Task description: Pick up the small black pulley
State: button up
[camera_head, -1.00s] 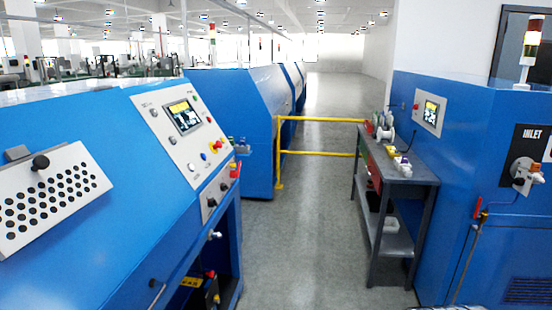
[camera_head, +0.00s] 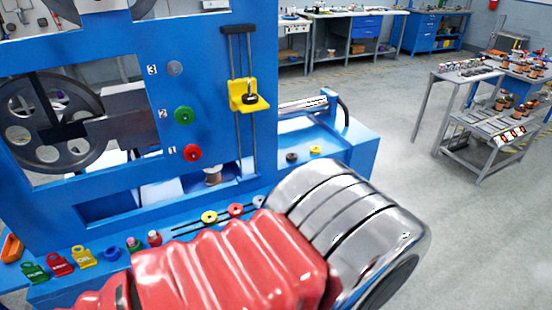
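A small black pulley (camera_head: 291,157) lies on the blue ledge at the right of the blue machine, left of a small yellow pulley (camera_head: 315,150). Another small dark round part (camera_head: 250,98) sits on the yellow bracket (camera_head: 243,88) on the upright rods. A large black spoked wheel (camera_head: 50,122) is at the left of the machine. My red and silver arm crosses the lower middle of the view, below and in front of the black pulley and apart from it in the picture. My gripper's fingers do not show.
Yellow (camera_head: 209,217), red (camera_head: 236,210) and grey pulleys lie along the front ledge. Coloured tags and small parts stand at its left. The blue machine panel (camera_head: 215,60) rises behind. Floor to the right is open, up to a grey cart (camera_head: 470,75).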

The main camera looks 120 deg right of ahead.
aim_at(292, 157)
jog(key=z, duration=4.45)
